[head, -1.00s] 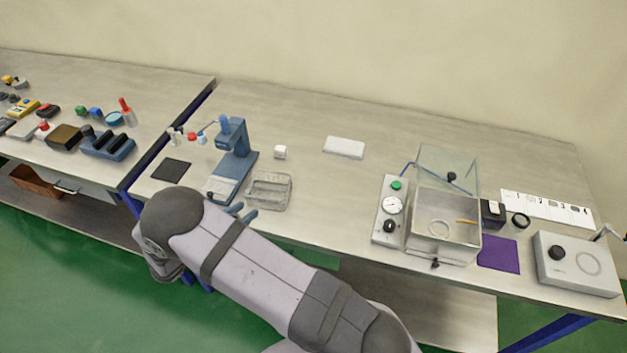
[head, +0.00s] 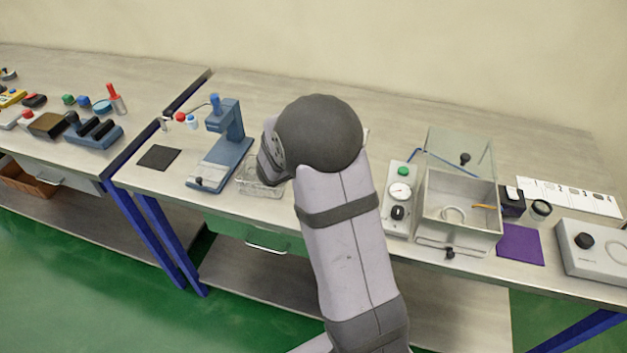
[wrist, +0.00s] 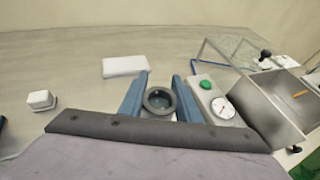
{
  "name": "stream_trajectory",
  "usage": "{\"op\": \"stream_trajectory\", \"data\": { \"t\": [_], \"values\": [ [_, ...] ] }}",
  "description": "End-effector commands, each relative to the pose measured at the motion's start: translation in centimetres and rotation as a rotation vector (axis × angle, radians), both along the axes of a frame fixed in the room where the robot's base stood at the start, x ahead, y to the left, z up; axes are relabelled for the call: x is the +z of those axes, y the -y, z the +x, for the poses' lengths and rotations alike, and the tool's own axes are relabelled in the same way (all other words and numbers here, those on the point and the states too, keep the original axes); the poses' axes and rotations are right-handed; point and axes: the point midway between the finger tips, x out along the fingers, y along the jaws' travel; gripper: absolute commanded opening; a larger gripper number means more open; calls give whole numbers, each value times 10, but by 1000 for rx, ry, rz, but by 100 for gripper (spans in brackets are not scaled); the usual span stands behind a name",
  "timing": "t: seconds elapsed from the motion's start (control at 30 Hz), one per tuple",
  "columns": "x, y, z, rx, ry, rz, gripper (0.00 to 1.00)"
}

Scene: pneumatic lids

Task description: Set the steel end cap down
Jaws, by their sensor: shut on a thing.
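In the wrist view my gripper (wrist: 160,80) has two blue fingers, one on each side of a round grey cap with a dark hollow centre, the steel end cap (wrist: 160,100). The fingers are shut on it and its open face shows to the camera. Bare bench top shows beyond the fingertips. In the head view my dark wrist and pale arm hide the gripper and the cap. How high the cap is above the bench I cannot tell.
A white flat block (wrist: 124,66) lies ahead, a small white block (wrist: 41,100) to the left. The gauge panel (head: 398,200) and open metal box (head: 457,213) with a clear lid stand right. A blue press (head: 222,143) and wire basket (head: 251,184) stand left.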

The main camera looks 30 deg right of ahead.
Motion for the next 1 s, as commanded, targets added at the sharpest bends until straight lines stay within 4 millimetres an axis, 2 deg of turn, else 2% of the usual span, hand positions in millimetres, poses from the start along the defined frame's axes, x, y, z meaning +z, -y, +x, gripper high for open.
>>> {"op": "stream_trajectory", "data": {
  "t": [0.17, 0.53, 0.87, 1.0],
  "values": [
    [-4, 1, 0, -1, -1, -2, 0],
    [-51, 1, 0, 0, -2, -2, 0],
    [-61, 1, 0, -1, 1, -2, 0],
    [-75, 1, 0, 0, -2, -1, 0]
  ]
}}
